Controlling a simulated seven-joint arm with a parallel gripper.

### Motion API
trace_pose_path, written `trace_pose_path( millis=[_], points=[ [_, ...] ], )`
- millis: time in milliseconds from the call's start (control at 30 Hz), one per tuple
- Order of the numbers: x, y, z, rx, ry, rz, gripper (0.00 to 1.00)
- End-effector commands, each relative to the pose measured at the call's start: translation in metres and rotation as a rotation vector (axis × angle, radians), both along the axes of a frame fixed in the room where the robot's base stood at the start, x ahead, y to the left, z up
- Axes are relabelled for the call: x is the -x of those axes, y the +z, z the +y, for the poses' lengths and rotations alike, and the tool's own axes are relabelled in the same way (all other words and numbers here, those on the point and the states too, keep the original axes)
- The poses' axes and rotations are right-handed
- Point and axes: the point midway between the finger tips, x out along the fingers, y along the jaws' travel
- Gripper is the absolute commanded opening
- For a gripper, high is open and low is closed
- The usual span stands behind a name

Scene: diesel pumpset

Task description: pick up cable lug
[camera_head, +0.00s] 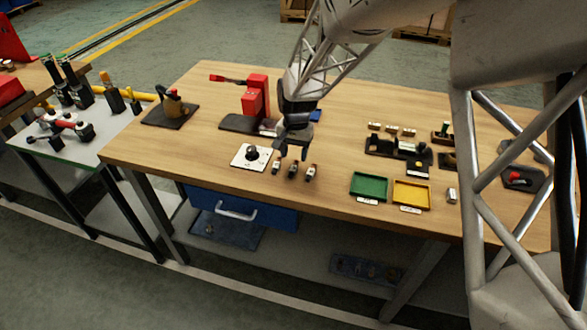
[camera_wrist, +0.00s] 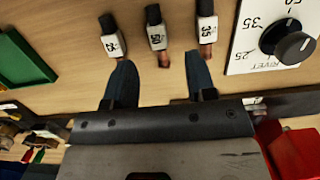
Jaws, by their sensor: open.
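Three small pieces that look like cable lugs lie in a row on the wooden table: left (camera_wrist: 112,40), middle (camera_wrist: 156,36) and right (camera_wrist: 206,30) in the wrist view. Each has a black end and a white numbered label; coppery ends show on the middle and right ones. They also show in the head view, one of them at the right of the row (camera_head: 310,173). My gripper (camera_wrist: 160,68) is open and empty, fingers apart, with the middle lug's coppery end between the fingertips in the picture. The height gap is hard to judge. In the head view my gripper (camera_head: 291,152) hangs above the row.
A white dial card (camera_head: 240,162) lies beside the row; its knob (camera_wrist: 290,42) is close in the wrist view. A red press (camera_head: 257,95) stands behind. Green (camera_head: 368,187) and yellow (camera_head: 411,194) trays lie to the right in the head view.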

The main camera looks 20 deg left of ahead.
Motion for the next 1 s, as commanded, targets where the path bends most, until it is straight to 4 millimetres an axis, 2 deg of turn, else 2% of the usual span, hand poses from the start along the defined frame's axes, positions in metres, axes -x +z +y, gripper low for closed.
trace_pose_path(
  millis=[200,400,967,1000],
  points=[
    [0.004,-0.026,0.0,0.002,0.0,0.002,0.51],
    [0.006,-0.04,0.0,0.001,0.0,0.001,0.51],
    [0.006,-0.041,0.0,0.0,0.0,0.0,0.51],
    [0.006,-0.041,0.0,0.0,0.0,0.0,0.48]
  ],
)
